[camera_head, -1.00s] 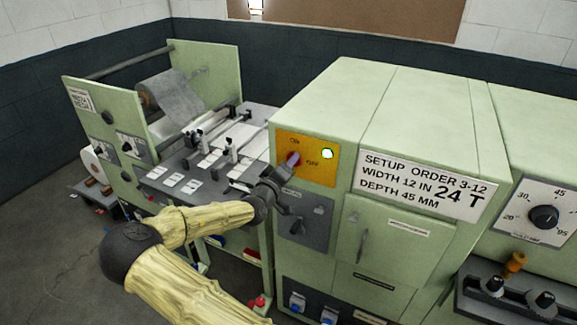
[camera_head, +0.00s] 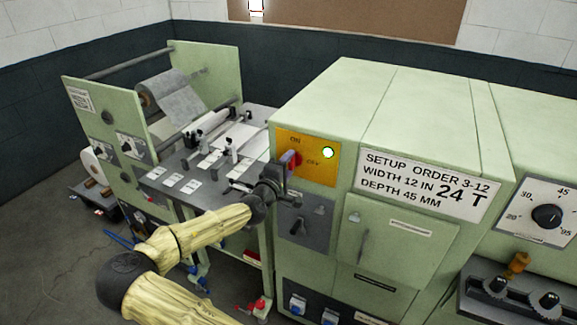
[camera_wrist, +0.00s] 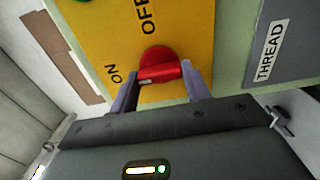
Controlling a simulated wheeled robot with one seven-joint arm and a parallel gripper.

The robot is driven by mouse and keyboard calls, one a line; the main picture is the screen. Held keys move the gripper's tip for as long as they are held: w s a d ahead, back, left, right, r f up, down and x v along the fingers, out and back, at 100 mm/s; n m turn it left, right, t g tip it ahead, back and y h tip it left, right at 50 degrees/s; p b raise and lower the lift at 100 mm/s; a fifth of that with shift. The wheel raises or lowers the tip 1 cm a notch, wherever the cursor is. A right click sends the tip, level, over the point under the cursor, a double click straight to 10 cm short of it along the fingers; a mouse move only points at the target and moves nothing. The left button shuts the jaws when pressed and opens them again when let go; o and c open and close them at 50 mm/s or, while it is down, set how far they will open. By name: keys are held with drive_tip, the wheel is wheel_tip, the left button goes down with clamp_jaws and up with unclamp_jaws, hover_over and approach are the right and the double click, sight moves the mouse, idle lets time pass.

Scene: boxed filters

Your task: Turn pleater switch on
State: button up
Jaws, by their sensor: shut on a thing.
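The pleater switch is a red rotary knob (camera_head: 293,160) on a yellow panel (camera_head: 318,174) marked ON and OFF, on the front of the pale green machine. In the wrist view the red knob (camera_wrist: 160,66) sits between the two fingers, with a pale mark at its lower left edge, on the side nearer the ON label. My gripper (camera_head: 287,166) is shut on the knob, one finger at each side; it also shows in the wrist view (camera_wrist: 160,86). A round lamp (camera_head: 328,153) to the right of the knob looks bright with a green rim.
A grey panel (camera_head: 318,226) with a small lever lies just below the yellow one. A setup-order sign (camera_head: 425,184) is to the right. A machine with a fabric roll (camera_head: 165,98) stands to the left. Dark dials (camera_head: 547,216) sit at the far right.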

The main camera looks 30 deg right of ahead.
drive_tip(key=shift+a, duration=0.1)
drive_tip(key=o, duration=1)
drive_tip(key=b+v, duration=0.4)
drive_tip(key=v, duration=1.3)
drive_tip(key=shift+b, duration=0.4)
drive_tip(key=shift+s+a+f, duration=0.1)
drive_tip(key=shift+a, duration=0.05)
